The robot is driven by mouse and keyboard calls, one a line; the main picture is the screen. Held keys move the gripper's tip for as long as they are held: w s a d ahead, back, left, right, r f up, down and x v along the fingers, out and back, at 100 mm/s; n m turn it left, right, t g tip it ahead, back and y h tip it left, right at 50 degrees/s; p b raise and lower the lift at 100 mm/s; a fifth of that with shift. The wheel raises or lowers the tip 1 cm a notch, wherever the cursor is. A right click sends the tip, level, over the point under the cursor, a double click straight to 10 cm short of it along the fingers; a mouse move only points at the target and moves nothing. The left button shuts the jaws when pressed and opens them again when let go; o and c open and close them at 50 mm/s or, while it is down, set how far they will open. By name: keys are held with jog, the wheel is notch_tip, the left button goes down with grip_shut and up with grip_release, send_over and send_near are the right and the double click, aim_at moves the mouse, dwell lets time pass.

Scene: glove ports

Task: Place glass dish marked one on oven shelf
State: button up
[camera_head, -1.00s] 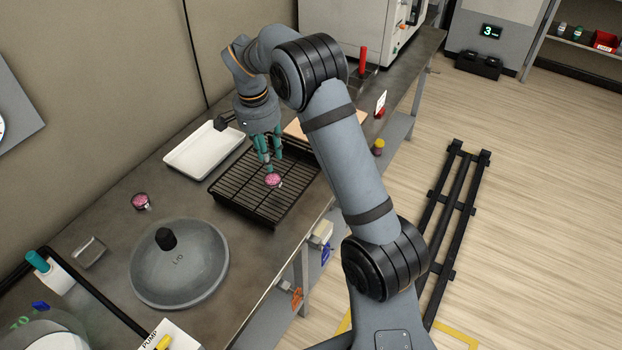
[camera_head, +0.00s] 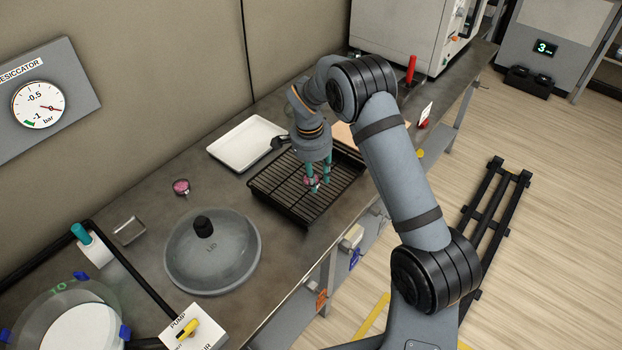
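A small round glass dish with pink contents (camera_head: 311,181) is at the black wire rack (camera_head: 275,195) on the bench. A second similar dish (camera_head: 181,187) stands on the bare bench to the left. No number is legible on either dish. My gripper (camera_head: 317,180), with teal fingers, points down over the rack. Its fingertips are at the first dish and partly cover it. I cannot tell whether they grip it, or whether it touches the rack. The oven shelf cannot be told apart for certain; the rack is the only shelf-like grid in view.
A white tray (camera_head: 247,143) lies behind the rack. A grey lid marked LID (camera_head: 212,262) lies at the front left, near a small metal tray (camera_head: 130,230) and a pump switch box (camera_head: 190,328). A white machine (camera_head: 405,35) stands at the back. Bare bench lies around the left dish.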

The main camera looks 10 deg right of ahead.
jog(key=shift+w+d+f, duration=0.1)
jog(key=shift+w+f, duration=0.05)
jog(key=shift+f, duration=0.8)
grip_shut()
